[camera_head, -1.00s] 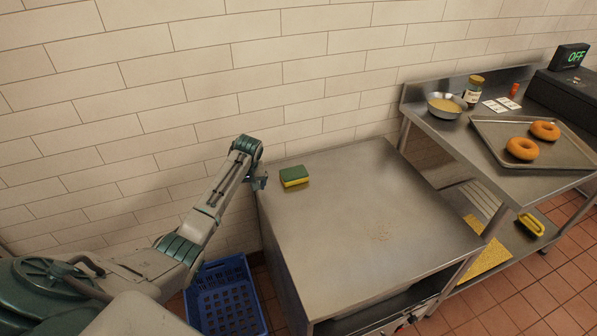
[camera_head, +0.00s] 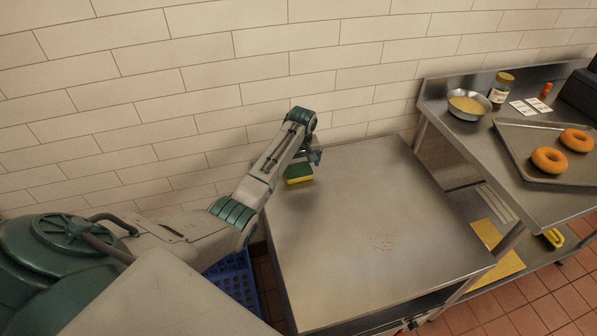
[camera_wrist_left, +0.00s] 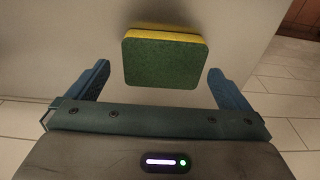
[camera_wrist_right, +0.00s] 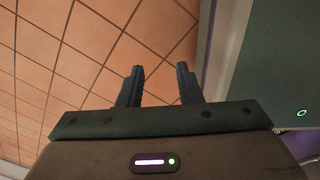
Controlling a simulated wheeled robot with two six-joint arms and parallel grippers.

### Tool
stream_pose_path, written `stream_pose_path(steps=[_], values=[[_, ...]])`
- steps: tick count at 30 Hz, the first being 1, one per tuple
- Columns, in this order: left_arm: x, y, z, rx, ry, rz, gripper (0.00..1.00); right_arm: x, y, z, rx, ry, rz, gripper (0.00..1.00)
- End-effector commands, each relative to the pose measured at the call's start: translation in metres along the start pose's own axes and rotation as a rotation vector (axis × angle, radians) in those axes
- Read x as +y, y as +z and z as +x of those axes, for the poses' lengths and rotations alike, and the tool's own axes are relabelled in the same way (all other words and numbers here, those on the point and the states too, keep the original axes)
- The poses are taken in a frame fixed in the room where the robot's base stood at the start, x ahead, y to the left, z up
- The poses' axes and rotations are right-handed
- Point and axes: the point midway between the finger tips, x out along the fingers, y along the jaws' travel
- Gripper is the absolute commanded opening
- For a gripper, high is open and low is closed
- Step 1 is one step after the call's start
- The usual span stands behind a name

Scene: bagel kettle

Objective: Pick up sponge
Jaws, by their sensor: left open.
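The sponge (camera_head: 299,173), green on top with a yellow layer, lies flat on the steel table (camera_head: 365,240) near its back left corner. My left gripper (camera_head: 314,156) is just above and beside it, and partly covers it in the head view. In the left wrist view the sponge (camera_wrist_left: 163,62) lies between and slightly ahead of the two fingertips of my left gripper (camera_wrist_left: 158,70), with a gap on each side. The left gripper is open and empty. My right gripper (camera_wrist_right: 160,68) shows only in its wrist view, its fingers apart with nothing between them, over the tiled floor.
A tiled wall (camera_head: 250,60) stands close behind the table. A blue crate (camera_head: 235,283) is on the floor at the table's left. At right, a steel counter holds a bowl (camera_head: 468,104), a jar (camera_head: 501,90) and a tray (camera_head: 530,178) with two bagels. Most of the table is bare.

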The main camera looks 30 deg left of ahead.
Motion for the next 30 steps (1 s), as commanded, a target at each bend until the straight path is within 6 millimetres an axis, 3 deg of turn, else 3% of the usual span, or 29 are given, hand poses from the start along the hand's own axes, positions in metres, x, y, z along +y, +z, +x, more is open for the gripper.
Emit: stream_pose_path(steps=[6,15,16,21,30], values=[[-0.002,-0.001,0.029,-0.001,-0.002,0.000,1.00,0.004,-0.036,-0.005,0.047,0.004,0.001,0.32],[-0.002,-0.001,0.035,0.001,0.000,0.000,1.00,0.010,-0.025,-0.005,0.033,0.010,-0.002,0.32],[-0.002,-0.001,0.035,0.001,0.000,0.000,0.98,0.010,-0.023,-0.005,0.031,0.010,-0.002,0.32],[-0.002,-0.001,0.035,0.001,0.000,0.000,0.65,0.010,-0.017,-0.005,0.021,0.010,-0.003,0.32],[-0.002,-0.001,0.034,0.001,0.000,0.000,0.64,0.010,-0.020,-0.004,0.025,0.010,-0.002,0.32]])
